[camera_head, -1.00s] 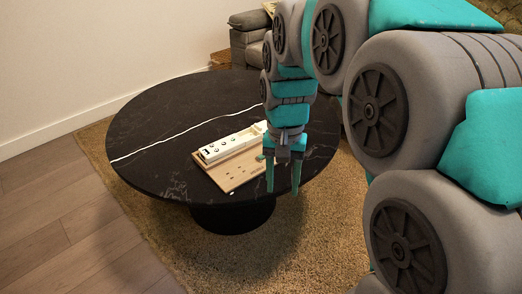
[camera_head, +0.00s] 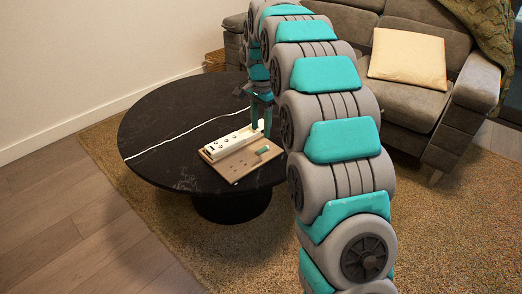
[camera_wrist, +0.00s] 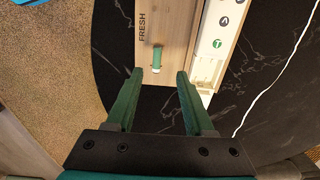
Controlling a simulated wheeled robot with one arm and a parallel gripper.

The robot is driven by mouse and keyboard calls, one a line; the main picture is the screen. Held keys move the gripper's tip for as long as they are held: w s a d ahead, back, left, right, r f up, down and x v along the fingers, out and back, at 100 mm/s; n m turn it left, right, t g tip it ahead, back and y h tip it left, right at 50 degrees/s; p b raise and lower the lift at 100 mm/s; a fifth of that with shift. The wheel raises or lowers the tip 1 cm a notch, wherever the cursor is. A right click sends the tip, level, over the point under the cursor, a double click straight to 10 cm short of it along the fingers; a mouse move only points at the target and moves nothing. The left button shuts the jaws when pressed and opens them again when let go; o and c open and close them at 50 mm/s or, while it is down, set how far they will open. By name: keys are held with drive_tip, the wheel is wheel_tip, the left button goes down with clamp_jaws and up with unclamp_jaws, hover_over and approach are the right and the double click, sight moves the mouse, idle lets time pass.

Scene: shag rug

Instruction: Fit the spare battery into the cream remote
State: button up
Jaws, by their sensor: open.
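The cream remote (camera_head: 230,143) lies on a wooden board (camera_head: 233,174) on the dark round table. In the wrist view the remote (camera_wrist: 221,36) shows dark and green button marks and an open bay near its lower end. A green battery with a pale end (camera_wrist: 156,59) lies on the board beside the remote, near the printed word FRESH; it also shows in the head view (camera_head: 262,150). My gripper (camera_wrist: 158,74) is open and empty, with the battery just beyond and between its fingertips in the picture. In the head view my gripper (camera_head: 261,130) is over the remote's far end.
The black marble table (camera_head: 160,150) has free room left of the board. A shag rug (camera_head: 240,245) lies under the table.

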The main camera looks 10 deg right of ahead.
sight(262, 148)
drive_tip(key=f, duration=0.7)
drive_tip(key=shift+s+d, duration=0.1)
drive_tip(key=shift+d, duration=0.15)
drive_tip(key=shift+r, duration=0.1)
clamp_jaws()
